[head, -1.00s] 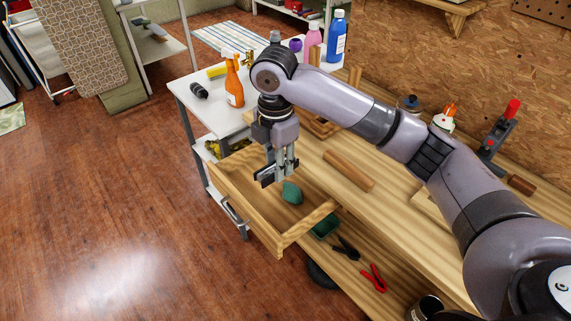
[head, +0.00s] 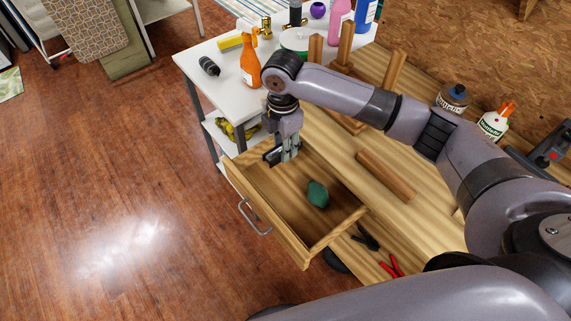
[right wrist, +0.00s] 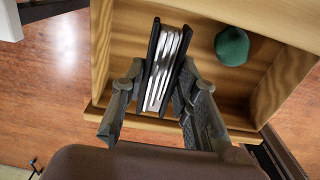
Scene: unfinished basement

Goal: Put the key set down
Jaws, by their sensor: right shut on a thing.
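The key set (right wrist: 163,68) has black outer sides with silver strips between them. My right gripper (head: 286,153) is shut on it and points down at the far left end of the open wooden drawer (head: 268,222). In the right wrist view the key set sits between the two fingers of the right gripper (right wrist: 160,85), with the drawer's inside behind it. Whether the key set touches the drawer floor I cannot tell. A green rounded object (head: 317,194) lies in the drawer, apart from the key set. My left gripper is not in view.
The workbench (head: 330,150) holds a wooden cylinder (head: 385,175) beside the drawer. A white table (head: 215,85) with an orange spray bottle (head: 250,66) stands beyond. Red-handled pliers (head: 391,267) lie below the drawer. The drawer's middle is free around the green object.

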